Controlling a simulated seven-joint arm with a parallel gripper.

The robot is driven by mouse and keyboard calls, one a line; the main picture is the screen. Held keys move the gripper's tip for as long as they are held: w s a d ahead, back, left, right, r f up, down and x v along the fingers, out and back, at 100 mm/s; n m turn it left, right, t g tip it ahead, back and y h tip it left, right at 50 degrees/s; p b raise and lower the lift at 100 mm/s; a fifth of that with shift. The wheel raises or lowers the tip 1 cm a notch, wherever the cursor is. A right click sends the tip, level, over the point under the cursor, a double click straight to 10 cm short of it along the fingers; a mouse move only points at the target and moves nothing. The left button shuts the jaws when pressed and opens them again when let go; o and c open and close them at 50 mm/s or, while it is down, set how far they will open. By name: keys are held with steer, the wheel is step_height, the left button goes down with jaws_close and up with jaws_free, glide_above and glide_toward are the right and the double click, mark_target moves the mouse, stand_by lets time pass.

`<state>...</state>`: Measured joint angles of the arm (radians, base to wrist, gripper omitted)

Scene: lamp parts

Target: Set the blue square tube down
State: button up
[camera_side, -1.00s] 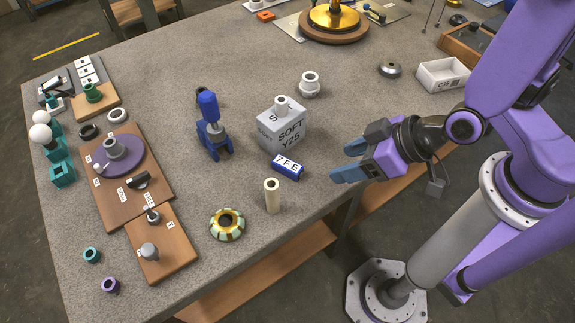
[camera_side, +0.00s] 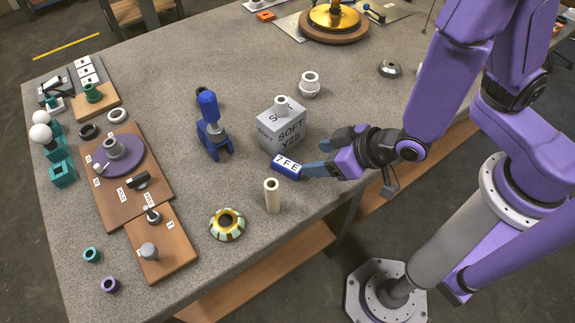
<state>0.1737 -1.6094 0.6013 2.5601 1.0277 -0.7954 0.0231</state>
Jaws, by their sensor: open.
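The blue square tube (camera_side: 286,167) lies on its side on the grey table, with a white label reading "7FE" along its face. It sits just in front of a grey block marked "SOFT Y25". My gripper (camera_side: 316,158) is to the right of the tube, its blue fingertips pointing left toward the tube's right end. The jaws are open, with one finger nearer the block and the other nearer the table's front edge. The near fingertip overlaps the tube's right end in this view; I cannot tell whether they touch.
The grey block (camera_side: 282,134) stands close behind the tube. A cream tube (camera_side: 272,197) stands upright in front-left. A blue clamp (camera_side: 212,135) and a striped ring (camera_side: 227,224) are further left. The table's front edge runs below my gripper.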

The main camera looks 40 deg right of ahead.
mark_target(290, 165)
steer(key=shift+x, duration=2.35)
steer(key=shift+s+x, duration=0.25)
steer(key=shift+x, duration=2.4)
steer(key=shift+a+f, duration=0.1)
steer(key=shift+a, duration=0.05)
jaws_close()
steer(key=shift+r, duration=0.7)
steer(key=d+v, duration=0.1)
steer(key=v, duration=0.8)
steer(key=d+v, duration=0.2)
steer(key=v, duration=0.7)
steer(key=shift+w+d+f, duration=0.3)
steer(key=shift+w+f, duration=0.1)
